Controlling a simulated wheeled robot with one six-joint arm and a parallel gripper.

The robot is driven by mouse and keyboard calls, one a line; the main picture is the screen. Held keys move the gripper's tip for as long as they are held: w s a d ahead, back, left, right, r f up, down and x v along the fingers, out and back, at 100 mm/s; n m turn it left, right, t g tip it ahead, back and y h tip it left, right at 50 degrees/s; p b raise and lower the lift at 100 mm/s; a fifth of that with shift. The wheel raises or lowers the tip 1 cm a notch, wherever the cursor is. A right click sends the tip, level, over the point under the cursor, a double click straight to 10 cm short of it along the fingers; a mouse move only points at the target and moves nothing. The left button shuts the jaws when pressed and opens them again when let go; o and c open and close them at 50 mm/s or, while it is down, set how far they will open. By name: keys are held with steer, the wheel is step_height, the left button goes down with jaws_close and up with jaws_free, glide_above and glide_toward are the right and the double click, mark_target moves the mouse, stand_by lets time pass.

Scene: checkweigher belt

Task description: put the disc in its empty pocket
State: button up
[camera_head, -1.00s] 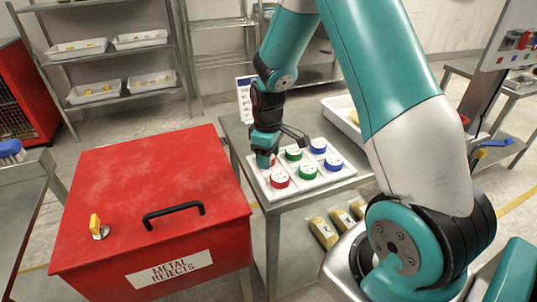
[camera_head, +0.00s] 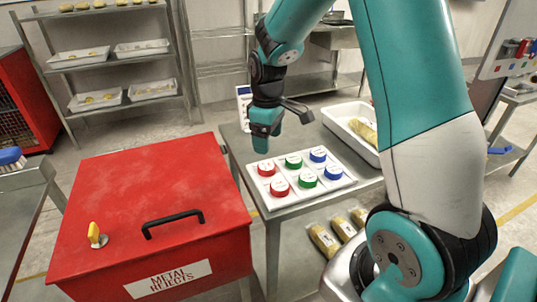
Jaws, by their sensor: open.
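A white pocket tray (camera_head: 300,202) lies on the steel table. It holds red, green and blue discs in two rows. A red disc (camera_head: 266,168) sits in the back left pocket and looks flat. Another red disc (camera_head: 279,188) is in front of it. Green discs (camera_head: 293,161) fill the middle pockets and blue discs (camera_head: 318,155) the right ones. I see no empty pocket. My gripper (camera_head: 262,148) is open, pointing down above the tray's back left corner, apart from the red disc. I see nothing between its fingers.
A red metal rejects box (camera_head: 150,195) with a black handle stands left of the table. A white bin (camera_head: 352,112) with yellow packs is right of my gripper. A small white panel (camera_head: 243,96) stands behind it. Yellow packs (camera_head: 342,228) lie below the table.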

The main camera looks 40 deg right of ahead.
steer(key=s+a+r+y, duration=0.1)
steer(key=s+a+r, duration=0.25)
steer(key=a, duration=0.25)
steer(key=s+a+r+y, duration=0.1)
steer(key=s+a+r, duration=0.2)
steer(key=a+r, duration=0.25)
steer(key=s+a+r+y, duration=0.1)
steer(key=s+a, duration=0.4)
steer(key=s, duration=0.3)
steer(key=s+a+r+n+y, duration=0.1)
steer(key=s+a, duration=0.4)
steer(key=s, duration=0.2)
steer(key=shift+s+a+r, duration=0.15)
steer(key=shift+s+a, duration=0.2)
steer(key=shift+a, duration=0.05)
